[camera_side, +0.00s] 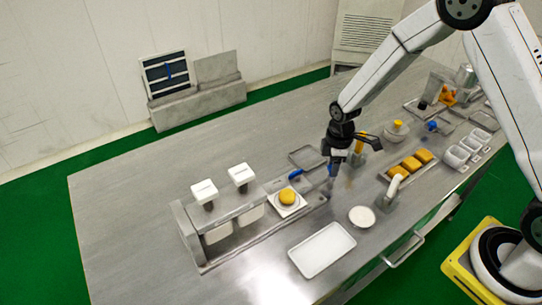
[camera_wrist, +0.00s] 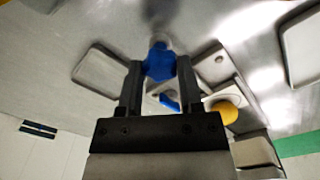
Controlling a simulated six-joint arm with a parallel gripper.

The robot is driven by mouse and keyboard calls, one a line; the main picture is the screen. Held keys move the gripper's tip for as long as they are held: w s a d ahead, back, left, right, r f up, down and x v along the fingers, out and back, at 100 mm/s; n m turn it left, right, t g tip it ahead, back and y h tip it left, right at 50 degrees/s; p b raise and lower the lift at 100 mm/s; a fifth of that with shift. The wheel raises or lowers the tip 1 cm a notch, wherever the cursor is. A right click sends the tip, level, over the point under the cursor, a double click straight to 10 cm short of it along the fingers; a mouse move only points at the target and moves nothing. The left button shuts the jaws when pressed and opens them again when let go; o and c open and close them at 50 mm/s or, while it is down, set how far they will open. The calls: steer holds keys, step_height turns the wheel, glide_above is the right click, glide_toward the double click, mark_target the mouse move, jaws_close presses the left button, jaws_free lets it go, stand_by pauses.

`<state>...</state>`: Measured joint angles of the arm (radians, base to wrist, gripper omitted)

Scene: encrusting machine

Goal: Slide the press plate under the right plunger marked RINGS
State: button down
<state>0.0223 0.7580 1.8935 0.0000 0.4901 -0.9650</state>
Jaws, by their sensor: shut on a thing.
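The press plate (camera_side: 290,212) is a white square with a round yellow piece (camera_side: 287,197) on it. It sits on the metal track, right of the press frame and out from under both plungers. The right plunger (camera_side: 240,173) and left plunger (camera_side: 204,190) have white caps; their lettering is too small to read. My gripper (camera_side: 331,176) points down at the right end of the track. In the wrist view its fingers (camera_wrist: 159,72) are shut on a blue knob (camera_wrist: 160,62). The yellow piece shows there too (camera_wrist: 226,112). How the knob joins the plate is unclear.
A second blue piece (camera_side: 295,174) lies beside the plate, near an empty grey tray (camera_side: 306,157). A white tray (camera_side: 321,249) and a round white dish (camera_side: 361,216) stand in front. Yellow pieces (camera_side: 411,163) sit on a tray to the right. The table's left end is clear.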

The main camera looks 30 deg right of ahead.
glide_toward(297, 194)
step_height(297, 194, down, 6)
steer(key=shift+r, duration=0.25)
steer(key=shift+c, duration=1.3)
jaws_free()
steer(key=shift+r, duration=0.1)
step_height(297, 194, up, 8)
steer(key=shift+f, duration=0.2)
steer(key=shift+s+d, duration=0.1)
